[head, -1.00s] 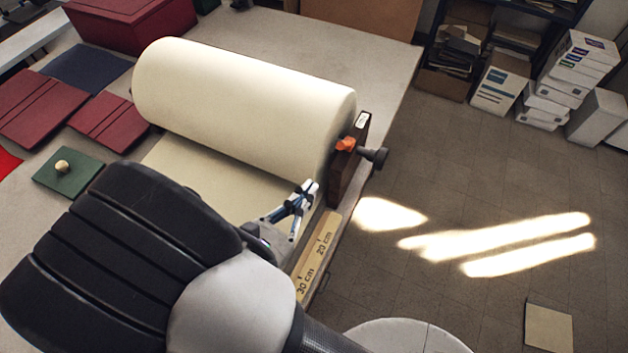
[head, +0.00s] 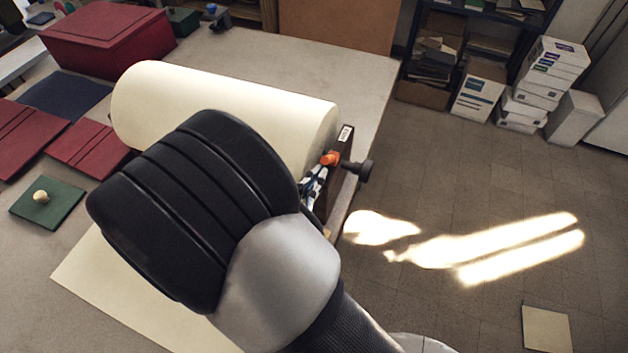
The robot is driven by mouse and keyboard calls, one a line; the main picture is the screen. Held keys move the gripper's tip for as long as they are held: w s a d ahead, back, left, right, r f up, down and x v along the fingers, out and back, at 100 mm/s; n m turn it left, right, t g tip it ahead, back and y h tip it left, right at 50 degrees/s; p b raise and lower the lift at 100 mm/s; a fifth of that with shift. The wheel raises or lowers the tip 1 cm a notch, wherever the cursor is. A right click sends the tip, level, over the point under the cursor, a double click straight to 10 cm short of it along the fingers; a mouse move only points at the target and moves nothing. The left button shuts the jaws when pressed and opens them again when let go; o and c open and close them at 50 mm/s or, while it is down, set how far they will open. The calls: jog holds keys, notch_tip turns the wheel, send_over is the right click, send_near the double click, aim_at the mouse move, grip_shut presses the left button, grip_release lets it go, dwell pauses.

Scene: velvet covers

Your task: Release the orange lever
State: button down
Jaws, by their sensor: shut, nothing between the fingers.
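The orange lever (head: 330,159) sits on the dark wooden end block (head: 342,150) at the right end of the cream roll (head: 215,105). A black knob (head: 360,170) sticks out from the block to the right of the lever. My gripper (head: 318,172) is just below the lever in the picture, close to it and to the block. Its fingers are shut with nothing between them. I cannot tell whether they touch the lever. My arm hides the rest of the gripper and the front of the roll.
A cream sheet (head: 110,285) spreads on the table in front of the roll. A green square with a round knob (head: 45,203), red covers (head: 90,150) and a red box (head: 108,38) lie at left.

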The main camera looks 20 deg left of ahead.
jog(key=shift+r, duration=0.15)
jog(key=shift+r+g+p, duration=0.2)
jog(key=shift+g+p, duration=0.1)
jog(key=shift+p, duration=0.45)
jog(key=shift+w+r+g+p, duration=0.15)
jog(key=shift+r+g+p, duration=0.15)
jog(key=shift+p, duration=0.4)
jog(key=g+y+p, duration=0.1)
jog(key=g+p, duration=0.6)
jog(key=p, duration=0.9)
send_near(329, 153)
jog(key=shift+w+d+r+n, duration=0.15)
jog(key=shift+w+d+n, duration=0.25)
jog(key=shift+w+d, duration=0.65)
jog(key=g+p, duration=0.1)
jog(key=w+g+p, duration=0.1)
jog(key=p, duration=0.1)
jog(key=shift+r+y, duration=0.25)
jog(key=shift+y, duration=0.05)
jog(key=w+g+p, duration=0.1)
jog(key=p, duration=0.1)
jog(key=shift+w+g+p, duration=0.1)
jog(key=shift+g+p, duration=0.2)
jog(key=shift+p, duration=0.1)
jog(key=shift+w+d+p, duration=0.1)
jog(key=shift+w+p, duration=0.4)
jog(key=shift+w+f, duration=0.1)
jog(key=shift+w, duration=0.85)
